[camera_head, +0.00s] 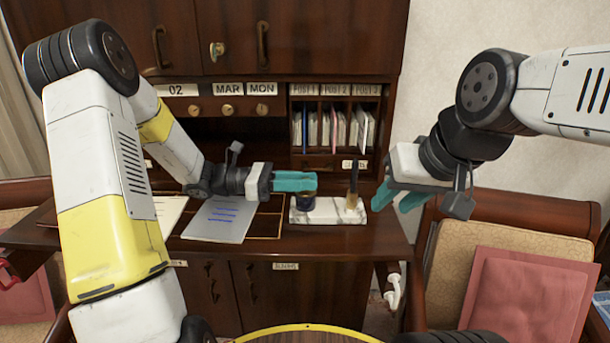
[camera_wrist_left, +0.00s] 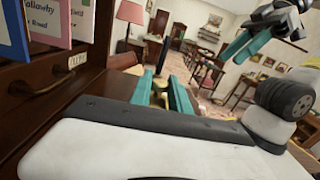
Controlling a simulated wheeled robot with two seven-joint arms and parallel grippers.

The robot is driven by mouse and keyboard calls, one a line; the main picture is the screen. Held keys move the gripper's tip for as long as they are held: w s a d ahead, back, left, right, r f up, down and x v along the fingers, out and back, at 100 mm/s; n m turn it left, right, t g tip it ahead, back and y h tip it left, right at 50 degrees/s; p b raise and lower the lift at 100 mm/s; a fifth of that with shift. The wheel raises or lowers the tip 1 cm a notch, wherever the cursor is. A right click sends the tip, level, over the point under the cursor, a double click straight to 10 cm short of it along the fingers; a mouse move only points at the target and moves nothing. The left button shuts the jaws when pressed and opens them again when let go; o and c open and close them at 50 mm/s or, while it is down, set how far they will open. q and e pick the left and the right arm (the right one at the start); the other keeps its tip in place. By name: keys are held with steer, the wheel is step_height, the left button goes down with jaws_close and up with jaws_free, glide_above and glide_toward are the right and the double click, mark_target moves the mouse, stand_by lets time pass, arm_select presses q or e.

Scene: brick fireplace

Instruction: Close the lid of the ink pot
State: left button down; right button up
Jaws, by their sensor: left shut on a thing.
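The dark ink pot (camera_head: 306,203) stands on the left part of a white marble stand (camera_head: 327,217) on the desk. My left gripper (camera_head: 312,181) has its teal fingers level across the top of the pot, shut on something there. This seems to be the pot's lid, which the fingers hide. In the left wrist view, my left gripper (camera_wrist_left: 161,98) shows its two fingers a little apart. A dark pen (camera_head: 354,173) stands upright in an amber holder (camera_head: 352,201) on the stand's right end. My right gripper (camera_head: 398,199) is open and empty, right of the stand.
Behind is the desk's cabinet with letter slots (camera_head: 335,128) and a small drawer. Chairs with pink cushions (camera_head: 525,298) flank the desk.

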arm_select(q)
steer(key=shift+f+m, duration=0.2)
steer(key=shift+m, duration=0.2)
steer(key=c, duration=1.2)
jaws_free()
steer(key=shift+c, duration=0.2)
steer(key=shift+a, duration=0.15)
steer(key=a, duration=0.7)
steer(key=shift+a, duration=0.3)
